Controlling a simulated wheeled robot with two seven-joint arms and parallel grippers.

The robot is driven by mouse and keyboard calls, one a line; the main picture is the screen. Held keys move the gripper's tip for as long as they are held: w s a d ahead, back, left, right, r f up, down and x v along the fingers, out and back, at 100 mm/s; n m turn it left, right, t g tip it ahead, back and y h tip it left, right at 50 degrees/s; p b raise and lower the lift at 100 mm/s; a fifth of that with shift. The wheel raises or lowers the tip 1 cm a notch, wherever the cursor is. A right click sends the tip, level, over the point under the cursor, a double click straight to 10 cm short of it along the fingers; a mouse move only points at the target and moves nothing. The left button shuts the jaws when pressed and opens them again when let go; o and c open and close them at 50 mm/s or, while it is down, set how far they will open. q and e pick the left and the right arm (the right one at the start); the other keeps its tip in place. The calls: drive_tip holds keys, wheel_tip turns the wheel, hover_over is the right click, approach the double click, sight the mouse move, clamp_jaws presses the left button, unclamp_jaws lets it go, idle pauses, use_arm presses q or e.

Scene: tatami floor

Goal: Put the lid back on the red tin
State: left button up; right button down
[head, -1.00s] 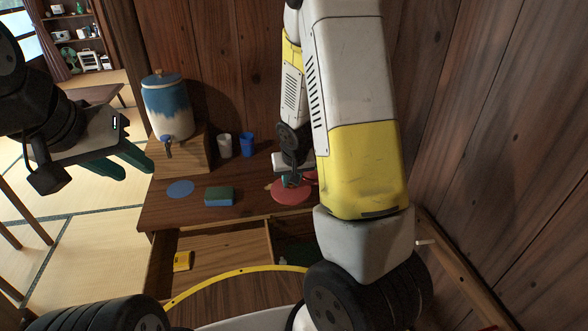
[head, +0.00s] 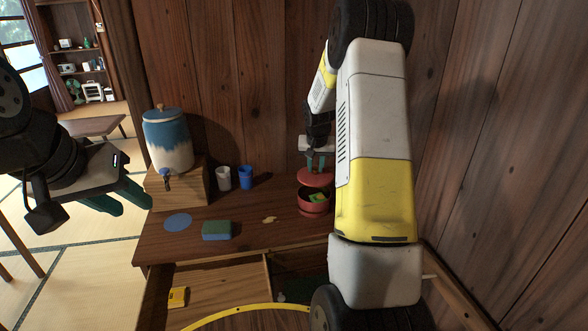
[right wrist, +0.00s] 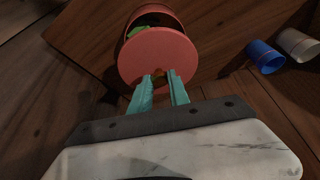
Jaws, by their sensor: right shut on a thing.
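The red tin (head: 313,207) stands open on the desk, with something green and yellow showing inside. The red lid (head: 316,177) is held above the tin's back part, apart from the desk. My right gripper (head: 318,160) is shut on the lid. In the right wrist view its teal fingers (right wrist: 161,80) grip the near part of the lid (right wrist: 158,52), which covers part of the tin (right wrist: 153,14). I cannot tell whether lid and tin touch. My left gripper (head: 125,200) hangs empty left of the desk, its two teal fingers apart.
A blue and green sponge (head: 216,230), a blue disc (head: 178,222) and a small yellowish piece (head: 269,220) lie on the desk (head: 240,246). Cups (head: 246,178) and a drink dispenser (head: 167,140) stand behind. An open drawer holds a yellow item (head: 178,297).

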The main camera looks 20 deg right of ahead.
sight(315, 177)
drive_tip(key=shift+f, duration=3.1)
drive_tip(key=shift+f, duration=0.15)
drive_tip(key=c, duration=0.7)
unclamp_jaws()
drive_tip(key=shift+r, duration=3.55)
clamp_jaws()
